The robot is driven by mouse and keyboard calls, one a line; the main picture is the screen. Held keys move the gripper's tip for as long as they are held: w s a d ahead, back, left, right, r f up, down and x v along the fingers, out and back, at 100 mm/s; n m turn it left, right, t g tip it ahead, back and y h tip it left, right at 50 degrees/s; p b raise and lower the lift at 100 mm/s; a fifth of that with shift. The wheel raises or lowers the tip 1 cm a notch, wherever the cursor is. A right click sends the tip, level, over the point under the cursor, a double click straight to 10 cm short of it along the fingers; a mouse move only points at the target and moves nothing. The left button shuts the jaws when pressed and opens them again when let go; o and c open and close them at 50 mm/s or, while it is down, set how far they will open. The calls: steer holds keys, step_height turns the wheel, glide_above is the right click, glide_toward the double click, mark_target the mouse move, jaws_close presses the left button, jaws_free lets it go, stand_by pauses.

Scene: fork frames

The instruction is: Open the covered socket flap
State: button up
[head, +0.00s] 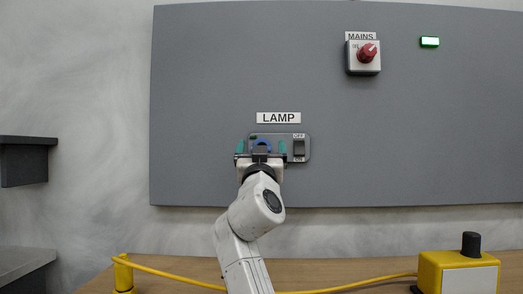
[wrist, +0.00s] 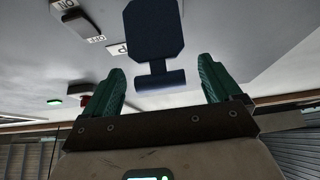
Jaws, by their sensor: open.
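The blue socket flap (head: 262,143) is on the grey plate under the LAMP label, partly hidden by my gripper (head: 261,147). In the wrist view the flap (wrist: 153,32) is a dark blue plate with clipped corners. A short stem joins it to a bar-shaped tab (wrist: 160,79). My gripper (wrist: 160,68) is open, with one green finger on each side of the tab. A gap shows between the tab and each finger, and nothing is gripped. I cannot tell how far the flap stands from the plate.
A dark rocker switch (head: 299,148) marked OFF and ON is close right of my gripper. A red MAINS knob (head: 367,53) and a lit green lamp (head: 429,42) are higher right. Below are a wooden bench, a yellow cable (head: 340,286) and a yellow box (head: 455,268).

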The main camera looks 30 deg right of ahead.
steer(key=v, duration=1.1)
